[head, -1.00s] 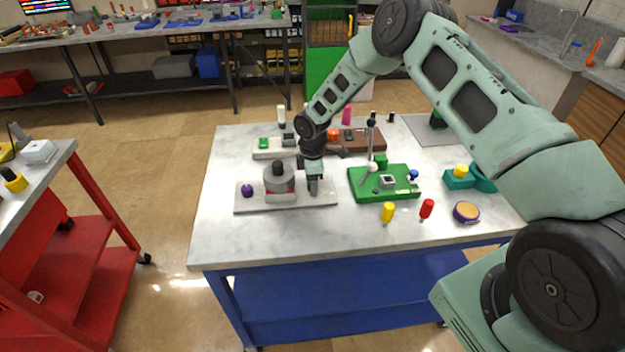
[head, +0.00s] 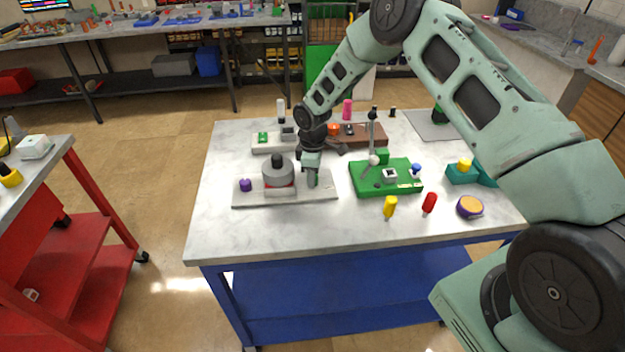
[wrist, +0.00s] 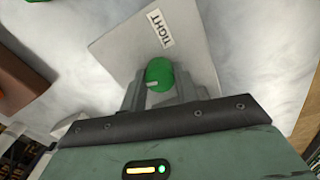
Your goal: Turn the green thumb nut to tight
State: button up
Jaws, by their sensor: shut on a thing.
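The green thumb nut (wrist: 159,74) is a round knob with a pale mark on its lower left side in the wrist view. It stands over a light grey plate, with a white TIGHT label (wrist: 160,28) beyond it. The pale mark does not point at the label. My gripper (wrist: 160,90) is shut on the nut, a finger on either side. In the head view my gripper (head: 312,182) is at the right end of the grey pump base plate (head: 262,201), and the nut is hidden there. The grey round pump body (head: 278,174) stands on the plate to the left.
A purple knob (head: 245,185) is at the plate's left end. A green board (head: 365,190) with an upright post stands close on the right. A pale board and a brown block (head: 372,132) lie behind. Yellow (head: 390,207) and red (head: 429,203) pieces stand near the front. The table's front left is clear.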

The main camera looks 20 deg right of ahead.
jog(key=m+b, duration=0.3)
jog(key=m, duration=0.1)
jog(key=shift+f+m+b, duration=0.15)
jog(key=shift+m+b, duration=0.15)
jog(key=m+b, duration=0.3)
jog(key=m, duration=0.2)
jog(key=m+b, duration=0.2)
jog(key=m, duration=0.9)
jog(key=shift+r, duration=0.2)
jog(key=o, duration=1)
